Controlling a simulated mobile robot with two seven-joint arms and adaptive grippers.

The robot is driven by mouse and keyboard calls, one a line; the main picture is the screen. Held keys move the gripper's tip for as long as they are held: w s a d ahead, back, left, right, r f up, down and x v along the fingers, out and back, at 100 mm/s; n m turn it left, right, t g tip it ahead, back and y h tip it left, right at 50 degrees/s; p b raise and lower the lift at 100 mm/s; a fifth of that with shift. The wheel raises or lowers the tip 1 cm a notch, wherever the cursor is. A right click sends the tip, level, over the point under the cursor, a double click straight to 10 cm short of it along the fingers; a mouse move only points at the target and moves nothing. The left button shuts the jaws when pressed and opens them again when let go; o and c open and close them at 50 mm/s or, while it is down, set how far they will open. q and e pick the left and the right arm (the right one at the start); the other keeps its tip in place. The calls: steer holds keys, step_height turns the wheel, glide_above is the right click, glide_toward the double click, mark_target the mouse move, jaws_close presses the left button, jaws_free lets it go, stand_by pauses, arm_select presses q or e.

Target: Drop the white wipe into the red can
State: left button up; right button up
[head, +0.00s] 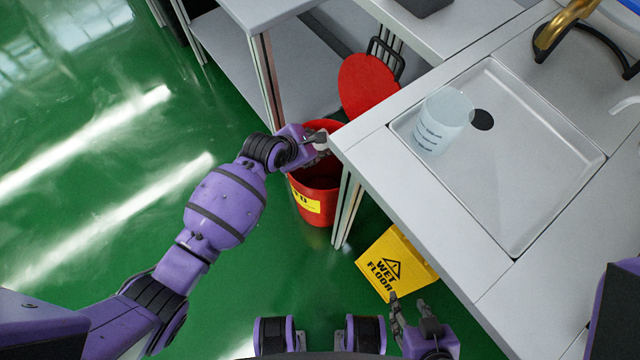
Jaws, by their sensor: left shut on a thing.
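The red can (318,205) stands on the green floor beside the bench leg, with a yellow label on its front. Its round red lid (366,84) is tipped up behind it. My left gripper (318,144) is over the can's opening, close to the bench corner. It is shut on the white wipe (322,146), of which only a small pale part shows between the fingers. My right gripper (409,310) is low in the view near the yellow sign, its fingers apart and nothing visible between them.
A grey bench with a sink (540,180) fills the right side; its corner is close to my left gripper. A clear beaker (443,121) stands in the sink. A yellow wet floor sign (394,262) is on the floor below the bench. The green floor at left is clear.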

arm_select(q)
steer(key=o, duration=1.2)
steer(key=shift+o, duration=0.7)
arm_select(e)
steer(key=shift+s+f, duration=0.15)
steer(key=shift+s, duration=0.1)
steer(key=shift+s, duration=0.1)
arm_select(q)
steer(key=shift+s+r, duration=0.1)
arm_select(e)
steer(key=shift+f, duration=0.1)
arm_select(q)
steer(key=v, duration=1.1)
steer(key=shift+a+r, duration=0.2)
steer(key=shift+r, duration=0.1)
steer(key=shift+s, duration=0.25)
